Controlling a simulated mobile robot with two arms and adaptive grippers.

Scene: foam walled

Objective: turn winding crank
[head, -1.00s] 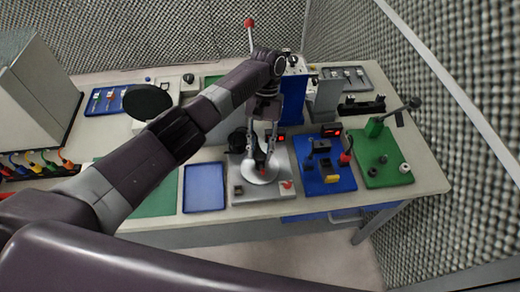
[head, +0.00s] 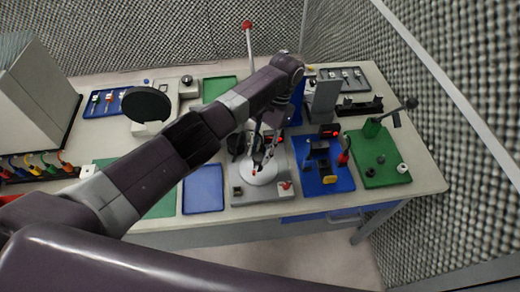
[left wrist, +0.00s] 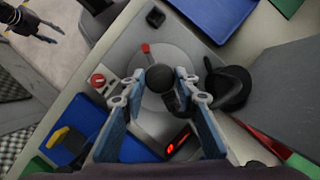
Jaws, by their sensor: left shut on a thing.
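The winding crank is a pale round disc (head: 258,173) on a grey base plate at the front middle of the table. In the left wrist view the disc (left wrist: 153,103) carries a dark round knob (left wrist: 160,78) and a red mark at its rim. My left gripper (head: 262,150) reaches down over the disc from above. In the left wrist view its two fingers (left wrist: 160,90) stand on either side of the knob, shut on it. My right gripper (left wrist: 35,25) shows at the upper left corner of the left wrist view, away from the crank; its jaw state is unclear.
A blue tray (head: 203,188) lies left of the base plate. A blue board (head: 325,180) with small fixtures and a green board (head: 385,172) with a lever stand to the right. A red-knobbed stick (head: 248,40) rises behind. Foam walls enclose the table.

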